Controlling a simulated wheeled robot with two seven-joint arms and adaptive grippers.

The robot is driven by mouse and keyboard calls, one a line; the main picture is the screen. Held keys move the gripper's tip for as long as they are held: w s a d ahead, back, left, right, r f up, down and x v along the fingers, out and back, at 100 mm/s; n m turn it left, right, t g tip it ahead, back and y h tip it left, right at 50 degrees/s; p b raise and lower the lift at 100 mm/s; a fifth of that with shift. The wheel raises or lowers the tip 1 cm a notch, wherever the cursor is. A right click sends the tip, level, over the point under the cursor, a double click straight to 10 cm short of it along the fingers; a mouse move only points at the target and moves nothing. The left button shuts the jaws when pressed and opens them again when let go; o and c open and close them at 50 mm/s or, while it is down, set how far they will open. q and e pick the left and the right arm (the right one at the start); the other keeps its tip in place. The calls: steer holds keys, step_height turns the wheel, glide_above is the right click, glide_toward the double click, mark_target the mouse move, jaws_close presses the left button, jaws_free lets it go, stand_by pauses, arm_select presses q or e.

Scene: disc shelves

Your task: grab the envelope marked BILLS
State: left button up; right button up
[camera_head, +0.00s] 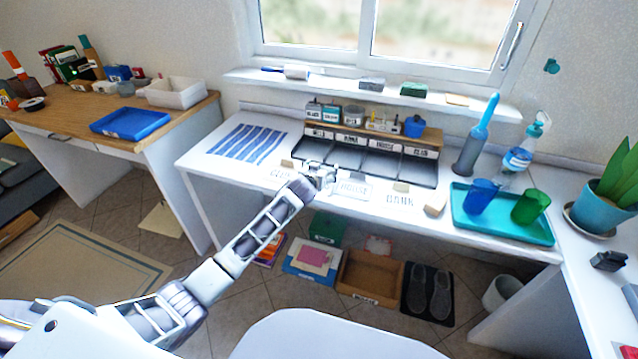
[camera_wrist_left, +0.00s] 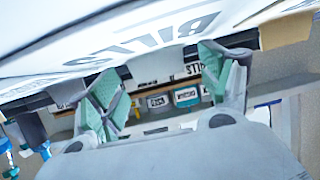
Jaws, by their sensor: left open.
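The envelope marked BILLS (camera_wrist_left: 150,38) is white with big dark letters. It fills the top of the left wrist view, turned over in that picture. In the head view my left gripper and forearm cover most of the spot where it lies. My left gripper (camera_head: 322,172) is over the front part of the white desk. In the left wrist view its two green-padded fingers (camera_wrist_left: 165,92) are apart, close to the envelope. A pale piece shows between them; I cannot tell whether it is the envelope's edge. My right gripper is not seen.
Other marked envelopes lie on the desk, HOUSE (camera_head: 352,189) and BANK (camera_head: 399,198) to the right. A dark sorter (camera_head: 375,160) with labelled compartments stands behind. A teal tray (camera_head: 500,228) with cups is at the right. A wooden box (camera_head: 370,276) sits below the desk.

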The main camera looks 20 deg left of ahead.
arm_select(q)
steer(key=shift+w, duration=0.15)
steer(key=shift+c, duration=0.2)
steer(key=c, duration=0.8)
